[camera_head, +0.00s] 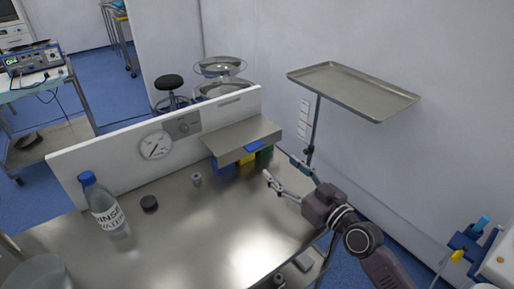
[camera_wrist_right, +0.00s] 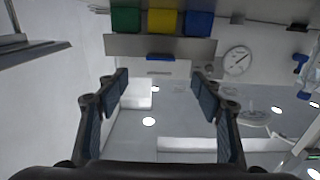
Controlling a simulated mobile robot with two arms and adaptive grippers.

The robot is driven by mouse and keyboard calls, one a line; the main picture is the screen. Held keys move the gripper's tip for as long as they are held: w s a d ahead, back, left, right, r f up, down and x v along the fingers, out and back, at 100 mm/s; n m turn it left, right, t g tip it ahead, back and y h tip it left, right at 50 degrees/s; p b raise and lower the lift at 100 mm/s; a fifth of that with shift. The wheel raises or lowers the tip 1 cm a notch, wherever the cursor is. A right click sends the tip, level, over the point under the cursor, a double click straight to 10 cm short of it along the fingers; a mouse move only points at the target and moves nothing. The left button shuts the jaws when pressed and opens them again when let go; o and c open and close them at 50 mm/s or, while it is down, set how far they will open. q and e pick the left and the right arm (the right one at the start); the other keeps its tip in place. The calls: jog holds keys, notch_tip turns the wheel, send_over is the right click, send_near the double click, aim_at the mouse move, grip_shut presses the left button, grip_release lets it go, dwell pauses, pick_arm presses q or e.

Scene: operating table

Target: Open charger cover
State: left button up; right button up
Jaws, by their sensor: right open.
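My right gripper (camera_head: 280,167) is open and empty, held over the right part of the steel table, in front of a grey metal ledge (camera_head: 241,138). In the right wrist view its two fingers (camera_wrist_right: 160,75) stand wide apart with nothing between them. Under the ledge are blue, yellow (camera_head: 247,158) and green (camera_head: 265,152) blocks. In the wrist view the green (camera_wrist_right: 126,20), yellow (camera_wrist_right: 162,22) and blue (camera_wrist_right: 199,23) blocks lie beyond the fingertips. I cannot tell which part is the charger cover. My left gripper is not in view.
A water bottle (camera_head: 104,208), a black puck (camera_head: 149,203) and a small metal cylinder (camera_head: 196,180) stand on the table (camera_head: 190,240). A white panel (camera_head: 105,155) with a clock (camera_head: 155,146) borders the back. A raised tray (camera_head: 352,88) stands behind right.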

aim_at(258, 148)
jog(key=x, duration=0.5)
jog(key=shift+w+a+r, duration=0.1)
jog(key=shift+a, duration=0.05)
jog(key=x, duration=0.3)
jog(key=shift+w+a+b, duration=0.2)
jog(key=shift+w+b, duration=0.1)
jog(key=shift+w, duration=0.05)
jog(key=shift+w+a, duration=0.45)
jog(key=shift+w, duration=0.1)
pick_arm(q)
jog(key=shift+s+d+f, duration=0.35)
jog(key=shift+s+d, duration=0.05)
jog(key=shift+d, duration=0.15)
